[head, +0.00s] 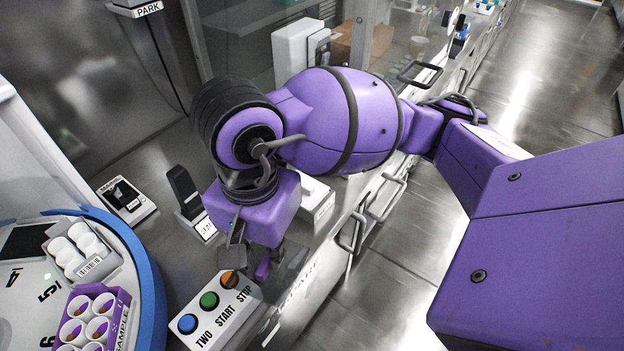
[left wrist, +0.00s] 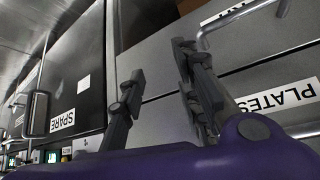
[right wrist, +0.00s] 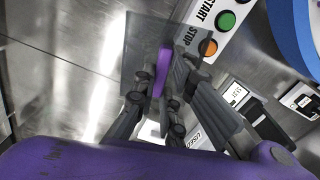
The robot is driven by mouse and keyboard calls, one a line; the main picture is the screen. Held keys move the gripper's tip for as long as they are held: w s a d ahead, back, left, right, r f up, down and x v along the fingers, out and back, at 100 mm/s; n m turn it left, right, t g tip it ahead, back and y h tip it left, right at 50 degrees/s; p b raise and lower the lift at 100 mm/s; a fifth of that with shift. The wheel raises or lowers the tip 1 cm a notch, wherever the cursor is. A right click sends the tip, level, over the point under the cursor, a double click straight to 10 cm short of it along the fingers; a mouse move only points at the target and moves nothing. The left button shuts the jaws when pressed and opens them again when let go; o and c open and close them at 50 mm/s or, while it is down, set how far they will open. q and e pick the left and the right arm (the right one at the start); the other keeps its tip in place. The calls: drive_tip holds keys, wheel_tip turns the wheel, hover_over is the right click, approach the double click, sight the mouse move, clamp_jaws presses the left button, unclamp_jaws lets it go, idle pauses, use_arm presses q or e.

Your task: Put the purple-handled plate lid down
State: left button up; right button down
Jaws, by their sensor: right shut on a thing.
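The purple handle of the plate lid (right wrist: 164,62) shows between the fingers of my right gripper (right wrist: 160,88) in the right wrist view. The lid itself looks like a clear, greyish sheet around the handle. In the head view the purple handle (head: 263,269) shows just below my right gripper (head: 260,256), beside the button box at the counter's front edge. My right gripper is shut on the lid. I cannot tell whether the lid touches the counter. My left gripper (left wrist: 160,65) is open and empty in front of drawers in the left wrist view.
A white button box (head: 218,312) with blue, green and orange buttons lies close to the right gripper. A round blue-rimmed station (head: 150,275) with a purple sample rack (head: 122,312) stands at left. Small devices (head: 126,199) sit behind. Drawer handles (head: 352,234) stick out at the counter front.

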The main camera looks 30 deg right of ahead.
drive_tip(key=shift+s+a+m, duration=0.25)
drive_tip(key=shift+a+m, duration=0.2)
drive_tip(key=shift+m, duration=0.65)
drive_tip(key=shift+w+f, duration=0.1)
drive_tip(key=shift+m, duration=0.3)
drive_tip(key=w+d+f, duration=0.1)
drive_tip(key=w+f, duration=0.2)
drive_tip(key=w, duration=0.1)
drive_tip(key=w+d+f, duration=0.1)
drive_tip(key=w+f, duration=0.1)
drive_tip(key=w, duration=0.2)
drive_tip(key=w+d+f, duration=0.2)
drive_tip(key=w+f, duration=0.1)
drive_tip(key=w, duration=0.1)
drive_tip(key=shift+f, duration=0.3)
drive_tip(key=shift+w+d+f, duration=0.15)
drive_tip(key=shift+w+f, duration=0.15)
drive_tip(key=shift+f, duration=0.05)
drive_tip(key=f, duration=0.3)
drive_tip(key=shift+w+d+f, duration=0.1)
drive_tip(key=shift+w+f, duration=0.1)
drive_tip(key=shift+f, duration=0.1)
